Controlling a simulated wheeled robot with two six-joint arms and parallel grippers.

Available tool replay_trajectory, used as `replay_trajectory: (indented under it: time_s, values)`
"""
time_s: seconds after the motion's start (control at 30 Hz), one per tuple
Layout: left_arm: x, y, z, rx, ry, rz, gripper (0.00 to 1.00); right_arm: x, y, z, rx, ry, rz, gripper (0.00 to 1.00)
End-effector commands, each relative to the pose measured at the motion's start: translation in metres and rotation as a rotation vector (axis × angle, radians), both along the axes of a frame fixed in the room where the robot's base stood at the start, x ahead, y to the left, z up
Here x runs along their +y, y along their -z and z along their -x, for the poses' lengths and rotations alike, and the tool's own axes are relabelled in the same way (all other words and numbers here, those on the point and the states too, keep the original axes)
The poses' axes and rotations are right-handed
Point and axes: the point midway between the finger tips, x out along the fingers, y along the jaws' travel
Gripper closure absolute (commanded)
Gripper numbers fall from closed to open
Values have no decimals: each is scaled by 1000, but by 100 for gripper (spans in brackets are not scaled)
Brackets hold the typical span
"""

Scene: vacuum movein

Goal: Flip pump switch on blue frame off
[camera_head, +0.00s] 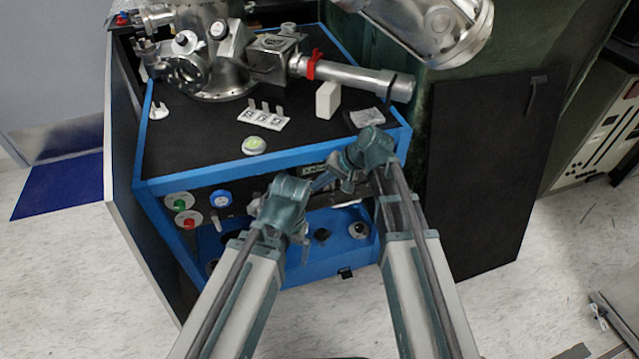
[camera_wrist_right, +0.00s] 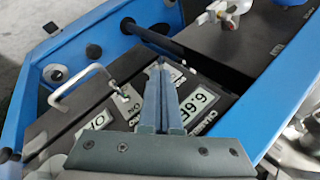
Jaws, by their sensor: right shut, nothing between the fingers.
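The blue frame (camera_head: 275,165) is a cart with a black top and a front panel. In the right wrist view, a small metal toggle switch (camera_wrist_right: 117,90) stands on a black panel by white ON/OFF-like labels (camera_wrist_right: 95,122). It looks like the pump switch; its position is unclear. My right gripper (camera_wrist_right: 163,75) is shut and empty, its fingertips just right of the toggle with a gap in the picture. In the head view, my right gripper (camera_head: 340,173) is at the front panel, partly hidden. My left gripper (camera_head: 300,222) is lower left; its fingers are not clear.
A silver handle (camera_wrist_right: 85,85) arches left of the toggle. Green and red buttons (camera_head: 184,221) sit at the front panel's left. Steel vacuum parts (camera_head: 210,60) stand on top. A black board (camera_head: 480,180) stands to the right. Floor is clear in front.

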Motion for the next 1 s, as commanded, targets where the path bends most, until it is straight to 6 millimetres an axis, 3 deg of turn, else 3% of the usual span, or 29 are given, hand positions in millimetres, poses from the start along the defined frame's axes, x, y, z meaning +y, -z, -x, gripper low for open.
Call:
replay_trajectory:
  time_s: [1.0]
  values:
    - [0, 17, 0, -1, 1, -2, 4, -1, 5, 6, -130, -1, -36, 100]
